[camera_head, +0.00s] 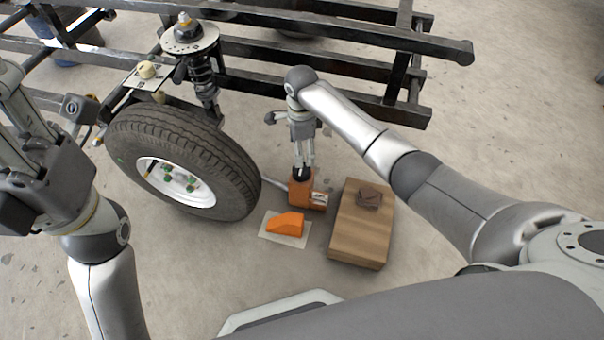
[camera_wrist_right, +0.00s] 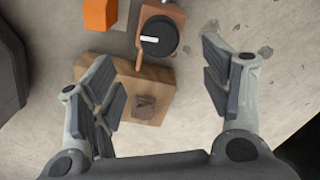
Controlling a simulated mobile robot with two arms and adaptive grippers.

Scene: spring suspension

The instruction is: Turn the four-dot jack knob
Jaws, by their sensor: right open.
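The orange jack (camera_head: 302,193) stands on the floor to the right of the wheel. Its black round knob (camera_wrist_right: 159,36) has one white bar across its face in the right wrist view; I cannot make out any dots. In the head view the knob (camera_head: 302,172) is on top of the jack, partly hidden by my right gripper. My right gripper (camera_head: 303,163) points down over it. In the wrist view its fingers are spread wide, with nothing between the pads. My left gripper (camera_head: 45,165) is at the left edge; its fingertips do not show clearly.
A wheel (camera_head: 185,150) with a spring strut (camera_head: 203,75) hangs on a black frame (camera_head: 270,50). An orange wedge (camera_head: 285,224) lies on a pale sheet (camera_head: 273,240). A wooden block (camera_head: 358,240) with a brown piece (camera_head: 369,197) lies right of the jack.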

